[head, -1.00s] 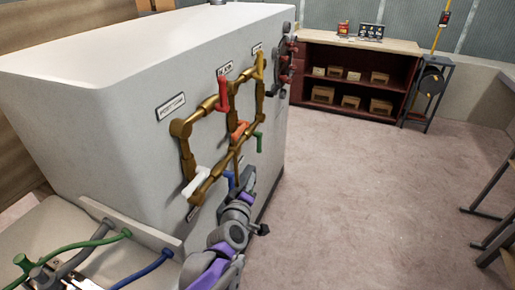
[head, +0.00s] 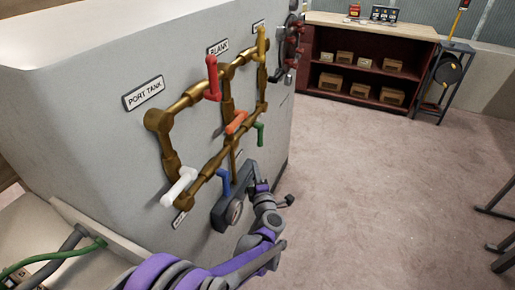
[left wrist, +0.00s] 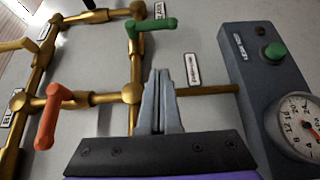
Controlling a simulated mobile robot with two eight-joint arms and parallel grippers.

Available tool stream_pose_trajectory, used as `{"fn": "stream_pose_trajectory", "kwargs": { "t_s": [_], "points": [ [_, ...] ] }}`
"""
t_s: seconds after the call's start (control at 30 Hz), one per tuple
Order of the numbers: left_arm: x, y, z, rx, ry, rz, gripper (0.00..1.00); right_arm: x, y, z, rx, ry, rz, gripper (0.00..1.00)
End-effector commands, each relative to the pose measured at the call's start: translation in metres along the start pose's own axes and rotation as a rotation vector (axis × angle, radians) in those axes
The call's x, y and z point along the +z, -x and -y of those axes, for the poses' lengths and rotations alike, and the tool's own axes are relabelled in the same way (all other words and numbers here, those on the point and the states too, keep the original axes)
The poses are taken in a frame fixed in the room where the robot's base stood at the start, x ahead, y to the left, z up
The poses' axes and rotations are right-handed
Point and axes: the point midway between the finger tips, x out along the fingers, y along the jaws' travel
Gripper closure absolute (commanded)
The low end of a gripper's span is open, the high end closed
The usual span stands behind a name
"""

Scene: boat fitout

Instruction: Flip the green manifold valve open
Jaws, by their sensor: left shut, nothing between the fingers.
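The green valve lever (head: 260,133) hangs from the lower brass pipe, right of the orange lever, in the head view. In the left wrist view the green lever (left wrist: 155,25) stands out crosswise to its brass pipe, above and beyond my fingertips. My left gripper (left wrist: 160,75) is shut and empty, pointing at the panel between the vertical brass pipe and the gauge box. It looks apart from the green lever. In the head view its purple-grey wrist is in front of the panel below the green lever; the fingertips are hard to make out. My right gripper is not in view.
An orange lever (left wrist: 48,115) is on the left in the wrist view. A gauge box (left wrist: 270,90) with a green button stands close on the right. Red (head: 212,78), white (head: 178,188), blue (head: 223,181) and yellow (head: 262,42) levers share the pipework. Open floor lies right of the panel.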

Motion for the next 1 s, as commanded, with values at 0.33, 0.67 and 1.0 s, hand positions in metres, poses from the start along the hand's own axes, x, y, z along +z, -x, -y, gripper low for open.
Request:
{"fn": "stream_pose_trajectory", "kwargs": {
  "t_s": [0.33, 0.67, 1.0],
  "points": [
    [-0.001, -0.05, 0.001, 0.0, -0.002, -0.002, 1.0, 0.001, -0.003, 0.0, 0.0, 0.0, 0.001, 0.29],
    [0.011, -0.111, 0.001, 0.0, -0.001, 0.002, 1.0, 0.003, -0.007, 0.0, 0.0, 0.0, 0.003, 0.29],
    [0.028, -0.128, 0.0, 0.0, -0.001, 0.001, 1.0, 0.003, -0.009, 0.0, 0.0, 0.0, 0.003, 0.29]
  ]
}}
